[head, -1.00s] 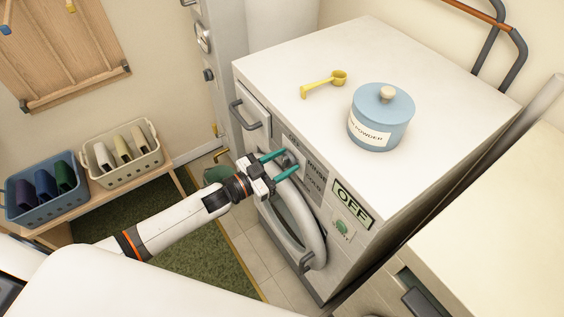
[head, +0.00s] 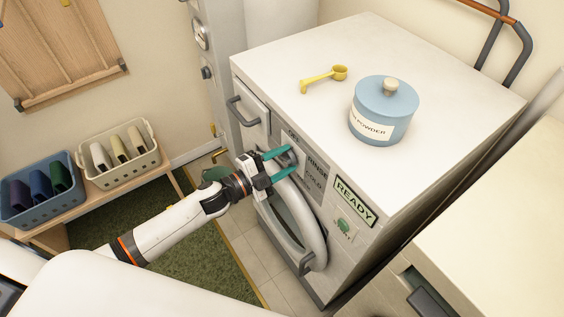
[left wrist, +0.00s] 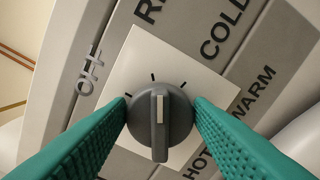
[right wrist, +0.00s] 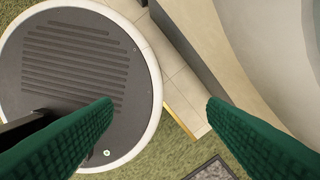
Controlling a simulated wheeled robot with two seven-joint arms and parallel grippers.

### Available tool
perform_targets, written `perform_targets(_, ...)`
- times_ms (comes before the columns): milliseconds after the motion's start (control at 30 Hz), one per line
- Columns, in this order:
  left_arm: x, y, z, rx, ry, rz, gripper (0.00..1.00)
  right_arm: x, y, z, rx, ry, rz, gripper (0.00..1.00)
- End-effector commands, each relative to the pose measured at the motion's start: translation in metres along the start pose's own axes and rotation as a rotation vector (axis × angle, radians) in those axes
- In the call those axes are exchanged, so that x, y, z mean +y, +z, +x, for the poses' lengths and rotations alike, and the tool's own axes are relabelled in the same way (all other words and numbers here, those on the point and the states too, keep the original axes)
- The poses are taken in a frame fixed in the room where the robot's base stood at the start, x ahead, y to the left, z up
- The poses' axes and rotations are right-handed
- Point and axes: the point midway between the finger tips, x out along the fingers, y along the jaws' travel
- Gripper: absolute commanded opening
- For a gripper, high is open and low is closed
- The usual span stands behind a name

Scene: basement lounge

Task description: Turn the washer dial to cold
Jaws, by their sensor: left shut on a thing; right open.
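The white washer (head: 330,75) stands at the centre of the head view. Its display (head: 355,201) reads READY. The grey washer dial (left wrist: 160,125) is on the front panel, with a white pointer line toward the top of the left wrist view. Labels OFF, RINSE, COLD (left wrist: 225,25), WARM and HOT surround it; I cannot tell for sure which one the pointer matches. My left gripper (head: 290,163) is shut on the dial, one green finger on each side (left wrist: 161,108). In the head view the fingers largely hide the dial. My right gripper (right wrist: 160,104) is open and empty.
The round door's handle curves just below my left gripper. Two baskets (head: 120,160) stand on a bench at left. A pale appliance (head: 490,230) stands at right.

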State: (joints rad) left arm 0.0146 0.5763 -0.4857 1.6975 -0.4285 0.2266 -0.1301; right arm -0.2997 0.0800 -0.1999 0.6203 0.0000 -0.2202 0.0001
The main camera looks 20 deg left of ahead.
Motion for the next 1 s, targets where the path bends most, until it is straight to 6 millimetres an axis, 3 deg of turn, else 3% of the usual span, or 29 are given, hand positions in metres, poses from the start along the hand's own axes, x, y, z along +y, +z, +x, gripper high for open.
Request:
perform_targets(500,-0.004,-0.002,0.000,0.000,0.000,0.461,0.24,0.001,-0.002,0.023,0.000,0.000,0.000,0.67)
perform_targets(1000,-0.004,-0.001,0.000,-0.001,-0.001,0.671,0.24,0.001,-0.003,0.032,0.000,0.001,0.000,0.67)
